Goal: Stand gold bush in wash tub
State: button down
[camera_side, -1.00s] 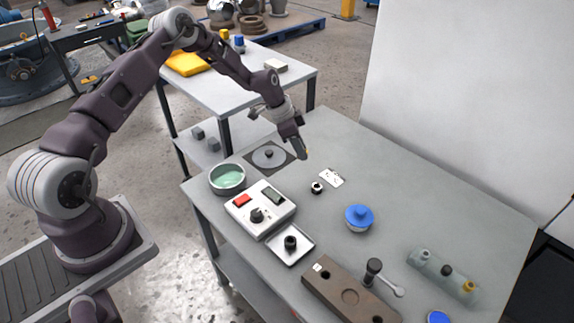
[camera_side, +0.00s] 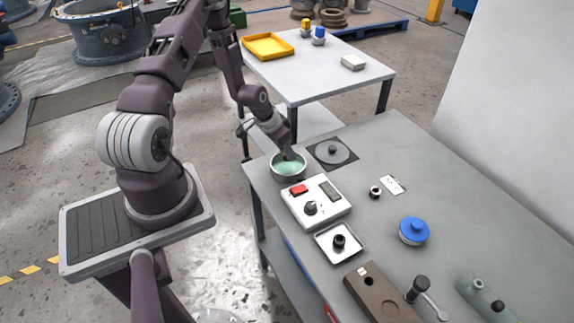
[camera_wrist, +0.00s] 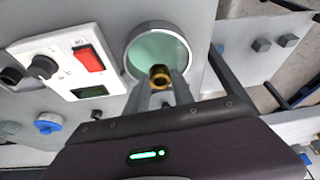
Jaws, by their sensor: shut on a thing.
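The wash tub (camera_side: 302,177) is a round grey tub with pale green liquid, at the table's left edge behind the control box. My gripper (camera_side: 286,154) points down over it. In the wrist view, my gripper (camera_wrist: 162,88) is shut on the gold bush (camera_wrist: 159,74), a short ring with a dark bore, held between the fingertips. The bush shows against the green inside of the tub (camera_wrist: 183,42). I cannot tell whether it touches the liquid or the tub's floor.
A white box with a red button and a knob (camera_side: 326,203) stands close to the tub. A grey disc on a dark square plate (camera_side: 332,151) lies behind it. A small tray with a black ring (camera_side: 328,250) and a blue-lidded pot (camera_side: 413,231) are farther off.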

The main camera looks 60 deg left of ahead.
aim_at(284, 158)
notch_tip(284, 158, down, 5)
jog(key=shift+f, duration=0.1)
jog(key=c, duration=1.1)
grip_release()
jog(key=shift+f, duration=0.1)
